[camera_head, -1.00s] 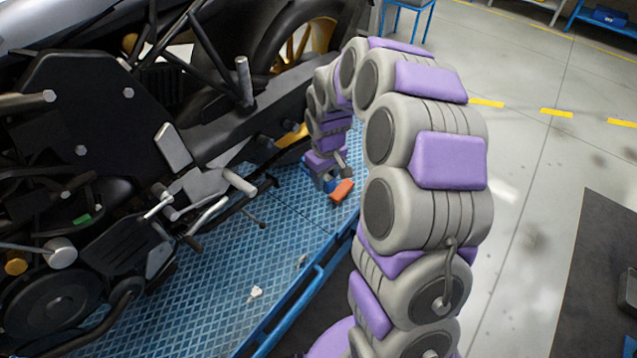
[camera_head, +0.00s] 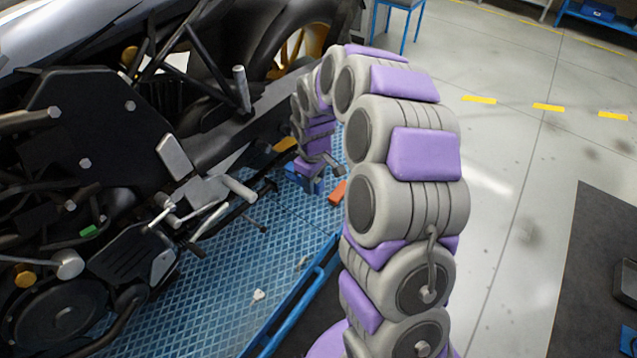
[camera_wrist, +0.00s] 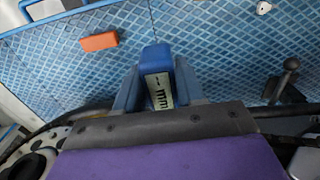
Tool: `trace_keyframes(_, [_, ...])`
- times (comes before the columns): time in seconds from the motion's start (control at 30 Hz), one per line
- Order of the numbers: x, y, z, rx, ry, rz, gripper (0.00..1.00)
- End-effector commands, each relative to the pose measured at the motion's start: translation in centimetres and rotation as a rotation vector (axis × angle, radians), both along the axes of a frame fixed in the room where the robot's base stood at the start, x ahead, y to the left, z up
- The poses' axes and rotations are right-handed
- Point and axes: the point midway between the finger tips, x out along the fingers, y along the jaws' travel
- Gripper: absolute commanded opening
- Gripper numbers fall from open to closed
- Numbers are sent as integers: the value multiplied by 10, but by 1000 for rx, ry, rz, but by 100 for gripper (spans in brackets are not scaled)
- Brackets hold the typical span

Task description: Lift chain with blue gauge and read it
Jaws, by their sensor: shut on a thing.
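In the wrist view the blue gauge (camera_wrist: 156,57) stands between the fingers of my gripper (camera_wrist: 157,84). The fingers are shut on it. Its pale face shows black scale marks, too small to read surely. In the head view my gripper (camera_head: 310,183) is low beside the motorcycle (camera_head: 95,130), above the blue platform. The gauge cannot be told apart from the gripper there. Dark strands run out on both sides of my gripper in the wrist view; I cannot tell whether they are the chain.
An orange block (camera_head: 338,191) lies on the blue textured platform (camera_head: 225,285), close to my gripper; it also shows in the wrist view (camera_wrist: 99,41). A small white piece (camera_head: 258,295) lies nearer the front. The grey floor to the right is mostly clear.

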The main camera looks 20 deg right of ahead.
Motion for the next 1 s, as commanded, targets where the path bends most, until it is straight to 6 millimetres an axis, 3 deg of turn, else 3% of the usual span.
trace_keyframes(0.53, [33,27,1,-3,-3,-1,0])
trace_keyframes(1.0, [45,32,1,1,-5,-2,0])
